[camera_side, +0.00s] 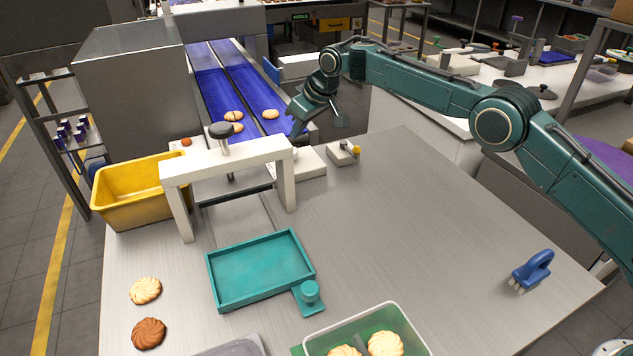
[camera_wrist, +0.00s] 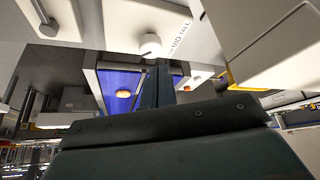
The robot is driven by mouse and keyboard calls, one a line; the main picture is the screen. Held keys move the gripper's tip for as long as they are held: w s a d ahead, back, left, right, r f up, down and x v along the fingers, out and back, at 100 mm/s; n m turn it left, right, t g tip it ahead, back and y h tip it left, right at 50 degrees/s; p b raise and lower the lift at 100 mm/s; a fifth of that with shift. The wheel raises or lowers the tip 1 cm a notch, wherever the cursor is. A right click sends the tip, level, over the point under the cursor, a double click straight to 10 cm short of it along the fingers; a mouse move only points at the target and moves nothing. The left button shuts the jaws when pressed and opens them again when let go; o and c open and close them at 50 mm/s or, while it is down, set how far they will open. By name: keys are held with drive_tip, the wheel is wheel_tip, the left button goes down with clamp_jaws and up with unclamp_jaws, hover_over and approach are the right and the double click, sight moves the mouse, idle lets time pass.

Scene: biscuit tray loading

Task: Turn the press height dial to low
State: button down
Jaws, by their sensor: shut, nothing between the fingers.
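The press height dial (camera_wrist: 150,46) is a round white knob on a white panel (camera_wrist: 130,20). The words MID and TALL are readable beside it; where the knob points is too small to tell. In the side view a low white box (camera_side: 308,165) stands beside the press's right leg, just below my gripper. My gripper (camera_side: 296,132) is shut and empty, reaching down over the far end of the table. In the wrist view its dark fingers (camera_wrist: 158,75) end just below the knob in the picture; I cannot tell if they touch it.
The white press frame (camera_side: 240,152) with a black-topped knob (camera_side: 221,131) stands left of my gripper. A lever box (camera_side: 343,153) is to the right. Blue conveyor lanes (camera_side: 215,85) carry biscuits behind.

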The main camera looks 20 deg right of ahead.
drive_tip(key=shift+f, duration=0.1)
drive_tip(key=shift+f, duration=3.4)
drive_tip(key=shift+w, duration=0.2)
drive_tip(key=shift+w+d, duration=0.25)
drive_tip(key=shift+d, duration=0.45)
drive_tip(key=shift+w+d, duration=0.4)
drive_tip(key=shift+d, duration=0.05)
drive_tip(key=shift+s+d, duration=0.25)
drive_tip(key=shift+d, duration=0.05)
